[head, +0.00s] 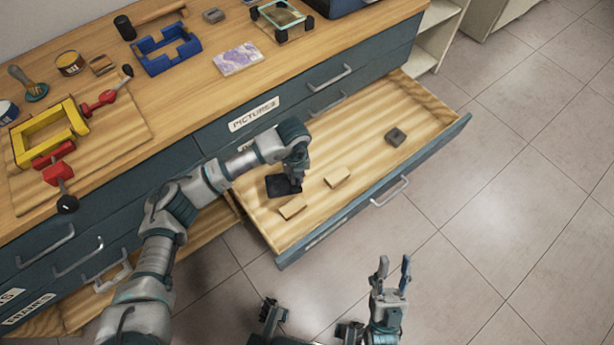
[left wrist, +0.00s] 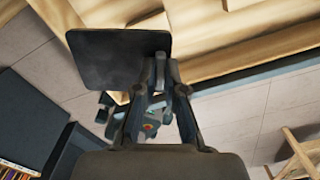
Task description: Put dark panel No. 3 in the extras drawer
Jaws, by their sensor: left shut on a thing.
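The dark panel (head: 280,187) is a thin, near-black square held at the left end of the open wide drawer (head: 362,127). It also shows large in the left wrist view (left wrist: 115,58). My left gripper (head: 297,178) is shut on its edge; the fingertips also show in the left wrist view (left wrist: 168,72). I cannot tell whether the panel touches the drawer floor. No number is readable on it. A label reading EXTRAS (head: 28,308) is on the cabinet front at lower left. My right gripper (head: 393,268) is open and empty above the floor.
The open drawer also holds two pale wooden blocks (head: 337,178) (head: 292,208) and a dark grey block (head: 395,136). A PICTURES label (head: 254,113) is on the front above. The worktop carries a yellow frame (head: 50,135), red clamps (head: 108,97) and a blue frame (head: 166,50). Tiled floor (head: 500,190) is clear at right.

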